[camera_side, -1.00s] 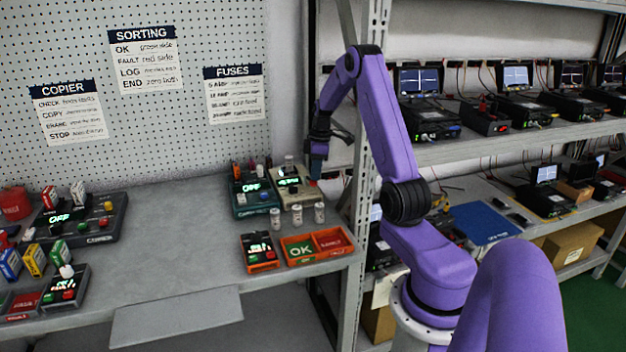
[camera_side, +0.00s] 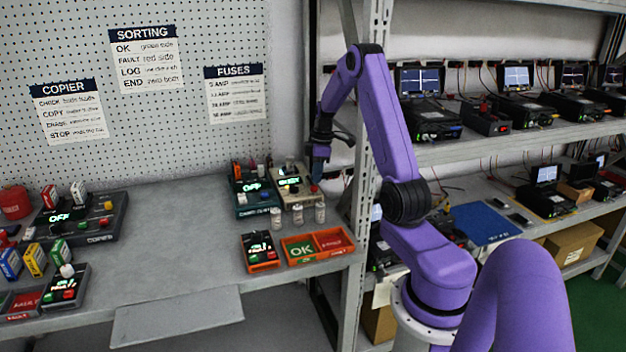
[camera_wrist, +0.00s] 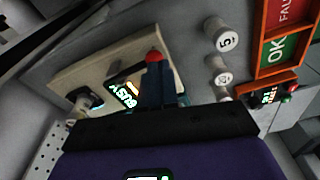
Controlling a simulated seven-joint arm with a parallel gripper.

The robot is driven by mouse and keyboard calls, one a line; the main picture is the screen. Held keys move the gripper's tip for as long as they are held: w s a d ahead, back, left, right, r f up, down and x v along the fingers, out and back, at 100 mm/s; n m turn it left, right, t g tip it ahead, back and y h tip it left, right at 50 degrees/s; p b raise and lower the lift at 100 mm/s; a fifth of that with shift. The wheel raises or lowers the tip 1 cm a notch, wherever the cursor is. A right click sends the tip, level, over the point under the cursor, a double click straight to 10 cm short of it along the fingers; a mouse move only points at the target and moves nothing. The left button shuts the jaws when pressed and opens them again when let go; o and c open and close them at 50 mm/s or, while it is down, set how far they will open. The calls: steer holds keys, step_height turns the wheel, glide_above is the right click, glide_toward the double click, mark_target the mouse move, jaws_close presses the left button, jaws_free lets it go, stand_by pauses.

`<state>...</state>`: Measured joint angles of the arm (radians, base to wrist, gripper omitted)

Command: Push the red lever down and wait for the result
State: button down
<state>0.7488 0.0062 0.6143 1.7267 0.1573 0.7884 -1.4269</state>
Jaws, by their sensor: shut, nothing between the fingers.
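The tester is a beige box (camera_side: 304,200) at the back right of the bench, with a lit green display (camera_side: 289,181). In the wrist view the display (camera_wrist: 126,95) appears to read BUSY. The red lever's round knob (camera_wrist: 153,57) shows right at my fingertips in the wrist view. My gripper (camera_wrist: 155,66) is shut with nothing between its fingers, its tips at the knob and seemingly touching it. In the side view my gripper (camera_side: 317,180) is over the right edge of the beige box and hides part of it.
White numbered cylinders (camera_side: 320,212) stand in front of the box. An orange tray (camera_side: 282,250) with OK and FAULT sections lies nearer the front edge. A dark green box (camera_side: 250,208) reading OFF stands left of the tester. A shelf post (camera_side: 366,130) rises close on the right.

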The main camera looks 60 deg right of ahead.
step_height(320, 180, up, 8)
steer(key=shift+s+d, duration=0.3)
steer(key=shift+s, duration=0.05)
stand_by(0.4)
steer(key=a+r+n, duration=0.3)
steer(key=a, duration=2.6)
steer(key=s+a+n+g, duration=0.1)
steer(key=s+a, duration=0.9)
steer(key=s, duration=0.1)
steer(key=s+a+f+n, duration=0.1)
steer(key=s+a+n, duration=0.1)
steer(key=s, duration=1.1)
steer(key=shift+f, duration=0.3)
